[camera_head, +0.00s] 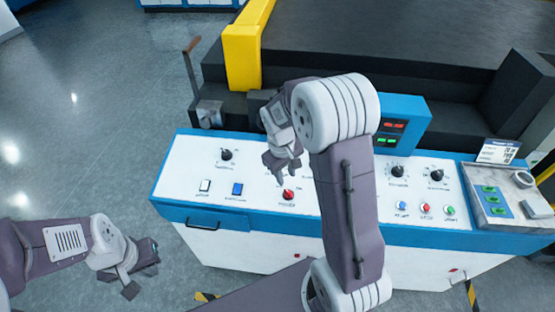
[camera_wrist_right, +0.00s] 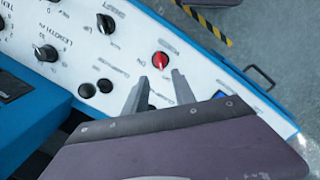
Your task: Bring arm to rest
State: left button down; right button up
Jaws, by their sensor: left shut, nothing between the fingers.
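My right arm reaches across the white control panel (camera_head: 180,160) of the blue machine. My right gripper (camera_head: 281,170) hangs above the panel's middle, close to the red knob (camera_head: 288,195). In the right wrist view, my right gripper (camera_wrist_right: 160,76) has its two fingers apart with nothing between them. The red knob (camera_wrist_right: 160,60) shows just beyond the fingertips and looks apart from them. My left gripper (camera_head: 141,281) is at the lower left, over the floor beside the machine. It is shut and empty.
A black rotary knob (camera_head: 226,155), a blue switch (camera_head: 237,189) and several coloured buttons sit on the panel. A drawer handle (camera_head: 203,224) sticks out in front. A lever (camera_head: 190,65) and a yellow post (camera_head: 243,55) stand behind. The floor (camera_head: 80,130) at left is clear.

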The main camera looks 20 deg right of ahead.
jog(key=s+a+f+m+b, duration=0.1)
jog(key=s+a, duration=0.2)
jog(key=s, duration=0.3)
jog(key=s+a+m+y, duration=0.1)
jog(key=s+a+m, duration=0.1)
jog(key=s, duration=0.4)
jog(key=shift+s+a+f+t+y+b, duration=0.3)
jog(key=shift+s+a+f+t+b, duration=0.1)
jog(key=shift+a, duration=0.25)
jog(key=shift+s+r, duration=0.1)
